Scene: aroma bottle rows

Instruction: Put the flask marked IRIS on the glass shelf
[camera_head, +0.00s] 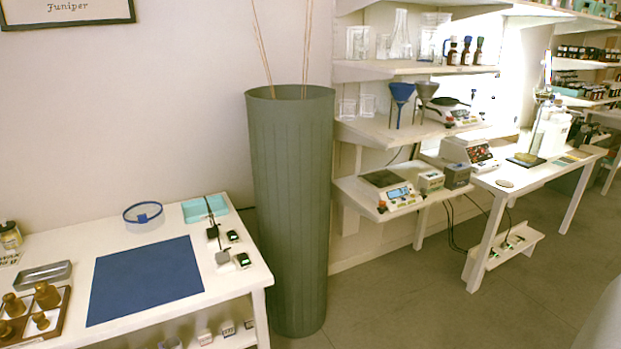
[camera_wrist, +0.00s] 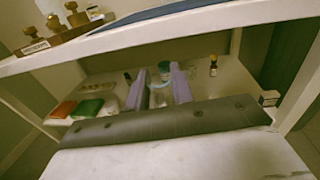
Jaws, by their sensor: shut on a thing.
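In the wrist view my gripper (camera_wrist: 158,80), with two pale purple fingers, is shut on a small clear thing (camera_wrist: 159,98), mostly hidden between them. I cannot read any mark on it, so I cannot tell whether it is the flask marked IRIS. The gripper is at the low shelf under the white table. In the head view a white wall shelf (camera_head: 372,71) bears clear glassware, including a tall conical flask (camera_head: 400,36) and several beakers, with dark bottles at its right. My gripper is not in the head view.
A tall green bin (camera_head: 290,200) stands between the table and shelves. In the wrist view a teal-lidded jar (camera_wrist: 165,68) and amber bottle (camera_wrist: 213,66) stand beyond the fingers.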

